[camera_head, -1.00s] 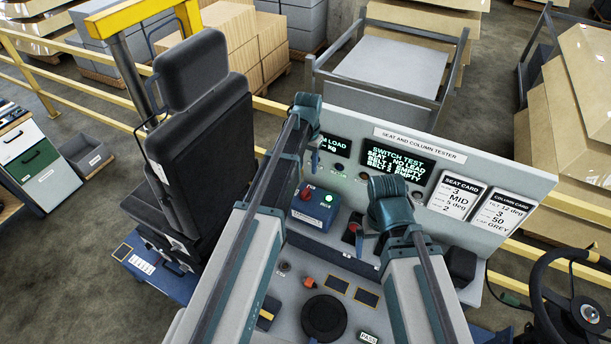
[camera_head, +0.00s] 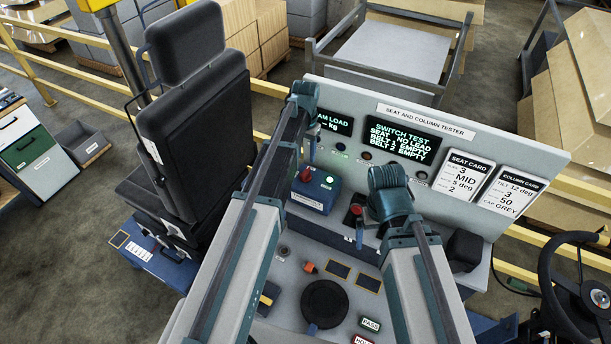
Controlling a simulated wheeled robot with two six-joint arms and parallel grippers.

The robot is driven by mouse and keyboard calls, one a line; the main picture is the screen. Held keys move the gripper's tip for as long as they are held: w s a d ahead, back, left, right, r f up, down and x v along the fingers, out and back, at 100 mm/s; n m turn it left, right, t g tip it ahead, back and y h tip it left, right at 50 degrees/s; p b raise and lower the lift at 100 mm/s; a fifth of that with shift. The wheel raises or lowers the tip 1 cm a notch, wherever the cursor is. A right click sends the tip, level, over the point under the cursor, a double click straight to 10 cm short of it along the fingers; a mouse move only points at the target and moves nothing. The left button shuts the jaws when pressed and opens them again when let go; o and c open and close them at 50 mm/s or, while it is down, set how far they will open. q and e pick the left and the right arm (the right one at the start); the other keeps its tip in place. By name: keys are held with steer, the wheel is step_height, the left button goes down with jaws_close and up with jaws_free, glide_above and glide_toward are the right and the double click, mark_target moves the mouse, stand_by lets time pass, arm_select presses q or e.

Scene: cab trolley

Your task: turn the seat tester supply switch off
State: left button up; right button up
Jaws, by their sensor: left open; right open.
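The seat and column tester panel (camera_head: 478,122) stands behind a grey bench. A blue box (camera_head: 314,192) with a red knob (camera_head: 305,176) and a green lamp (camera_head: 329,180) sits at the panel's foot; its label is too small to read. A second red knob (camera_head: 357,210) sits on a dark base to its right. I cannot tell for sure which is the supply switch. The screen (camera_head: 402,140) is lit. My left gripper (camera_head: 309,147) is open, above the blue box's red knob. My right gripper (camera_head: 362,232) is open near the second red knob, its fingers partly hidden by its wrist.
A black seat (camera_head: 196,120) stands to the left on a blue base. A black round disc (camera_head: 323,304) and an orange part (camera_head: 311,267) are on the bench front. A steering wheel (camera_head: 590,300) is at the right. Yellow rails (camera_head: 40,97) run behind.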

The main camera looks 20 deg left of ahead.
mark_target(306, 171)
arm_select(q)
step_height(306, 171, down, 8)
steer(key=b, duration=0.6)
steer(key=shift+b, duration=0.4)
steer(key=shift+r, duration=0.1)
steer(key=shift+c, duration=0.2)
jaws_close()
